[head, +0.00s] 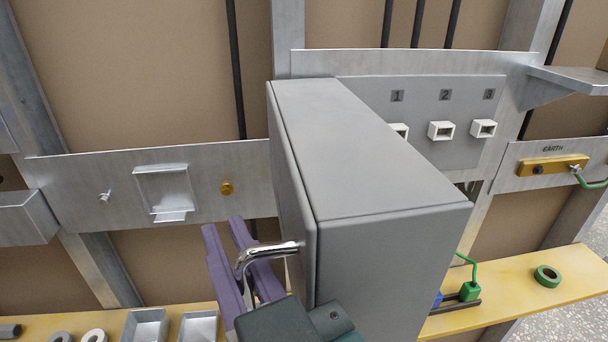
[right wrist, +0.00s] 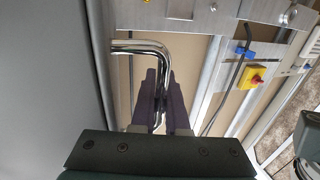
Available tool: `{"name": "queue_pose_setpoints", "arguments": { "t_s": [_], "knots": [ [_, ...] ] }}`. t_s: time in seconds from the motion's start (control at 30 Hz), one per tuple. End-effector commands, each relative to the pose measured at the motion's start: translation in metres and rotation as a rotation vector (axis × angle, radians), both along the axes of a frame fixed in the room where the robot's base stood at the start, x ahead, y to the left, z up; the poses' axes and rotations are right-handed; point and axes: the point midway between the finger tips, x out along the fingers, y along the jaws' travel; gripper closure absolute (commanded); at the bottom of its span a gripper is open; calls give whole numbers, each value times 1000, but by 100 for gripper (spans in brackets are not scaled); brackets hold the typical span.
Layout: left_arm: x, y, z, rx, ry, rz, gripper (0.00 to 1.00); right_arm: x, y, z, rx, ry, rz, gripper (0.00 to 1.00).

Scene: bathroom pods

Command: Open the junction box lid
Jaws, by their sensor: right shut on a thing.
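The grey junction box (head: 370,150) sticks out from the wall panel in the middle of the head view. Its lid (head: 292,190) is the thin plate on the box's left side. It looks flush with the box, with only a thin seam between them. A bent chrome handle (head: 268,250) stands out from the lid near its lower end. My right gripper (head: 226,226), with purple fingers, is shut on this handle. The right wrist view shows the handle (right wrist: 140,46) running down between the fingers (right wrist: 160,78). My left gripper is not recognisable in either view.
A metal bracket (head: 167,192) and a brass knob (head: 226,188) are on the wall panel left of the lid. A yellow shelf (head: 555,287) below holds green tape (head: 547,276), with grey trays (head: 146,326) at the left. White sockets (head: 441,131) lie behind the box.

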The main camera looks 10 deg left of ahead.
Motion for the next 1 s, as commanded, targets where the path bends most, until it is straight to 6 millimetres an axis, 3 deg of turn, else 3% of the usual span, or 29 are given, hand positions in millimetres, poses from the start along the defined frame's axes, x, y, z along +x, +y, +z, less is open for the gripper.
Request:
{"name": "queue_pose_setpoints", "arguments": {
  "t_s": [0.07,0.1,0.2,0.57,1.0],
  "knots": [
    [0,0,0,0,0,0,100,4,-4,0,-3,-3,-10,100],
    [0,0,0,0,0,0,100,4,-4,0,-3,-3,-10,86],
    [0,0,0,0,0,0,100,4,-4,0,-3,-3,-9,75],
    [0,1,-1,4,-1,-2,100,-4,-8,-1,-2,0,-6,75],
    [0,3,-13,12,-1,-7,100,-65,-58,-2,-3,0,-7,75]
  ]
}}
